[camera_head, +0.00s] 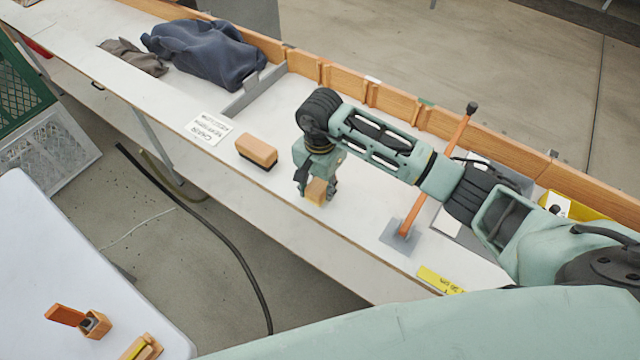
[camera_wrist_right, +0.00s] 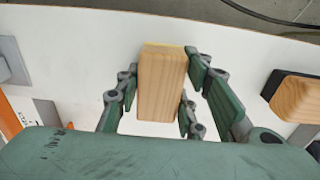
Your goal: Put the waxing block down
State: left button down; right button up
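The waxing block is a light wooden block (camera_head: 316,191) with a yellow edge, in my right gripper (camera_head: 317,187) over the front part of the white bench. In the right wrist view the block (camera_wrist_right: 162,85) stands between the fingers of the right gripper (camera_wrist_right: 160,90), with finger pads close along both sides. The gripper looks shut on it. The block is at or just above the bench top; I cannot tell whether it touches. My left gripper is not in view.
A wooden brush-like block (camera_head: 256,150) lies left of the gripper, near a white printed card (camera_head: 208,129). Dark cloth (camera_head: 205,52) lies at the back left. A scraper with an orange handle (camera_head: 437,170) stands right. A yellow label (camera_head: 440,280) is on the front edge.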

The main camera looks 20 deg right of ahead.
aim_at(320, 183)
jog(key=o, duration=0.4)
jog(key=shift+r, duration=0.1)
jog(key=shift+r, duration=0.2)
notch_tip(320, 183, up, 10)
jog(key=b, duration=0.3)
jog(key=shift+r, duration=0.85)
